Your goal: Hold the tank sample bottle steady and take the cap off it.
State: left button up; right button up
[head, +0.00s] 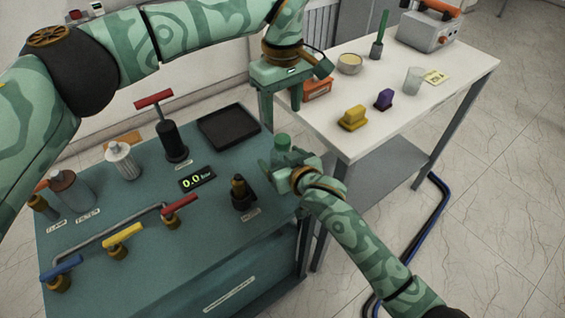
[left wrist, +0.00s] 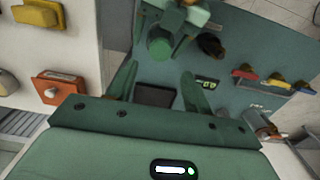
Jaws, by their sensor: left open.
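The tank sample bottle shows mainly as its round green cap (head: 282,142), near the right edge of the teal bench. The cap also shows in the left wrist view (left wrist: 160,48). The bottle's body is mostly hidden. My right gripper (head: 281,172) comes from the lower right, with its fingers on both sides of the bottle below the cap, and looks shut on it. My left gripper (head: 281,117) is open and empty, pointing down above the cap. In the left wrist view its fingers (left wrist: 160,75) are spread, apart from the cap.
The teal bench (head: 120,270) carries a black tray (head: 228,127), a red-handled pump (head: 170,130), a pressure display (head: 197,180), a dark fitting (head: 240,193) and valves with coloured levers (head: 122,237). The white table (head: 400,100) at right holds yellow and purple blocks and an orange box.

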aim_at(282, 138)
jog(key=c, duration=1.5)
pick_arm(q)
jog(key=m, duration=0.4)
pick_arm(e)
grip_shut()
pick_arm(q)
jog(key=shift+f, duration=0.35)
jog(key=shift+m, duration=0.3)
notch_tip(282, 138, down, 7)
jog(key=shift+f, duration=0.2)
jog(key=c, duration=1)
jog(key=n, duration=0.5)
jog(key=shift+r, duration=0.1)
jog(key=n, duration=3.3)
jog(key=shift+n, duration=0.4)
jog(key=n, duration=0.5)
jog(key=shift+r+n, duration=0.1)
jog(key=shift+n, duration=0.3)
jog(key=n, duration=0.9)
jog(key=shift+w+n, duration=0.1)
jog(key=shift+n, duration=0.2)
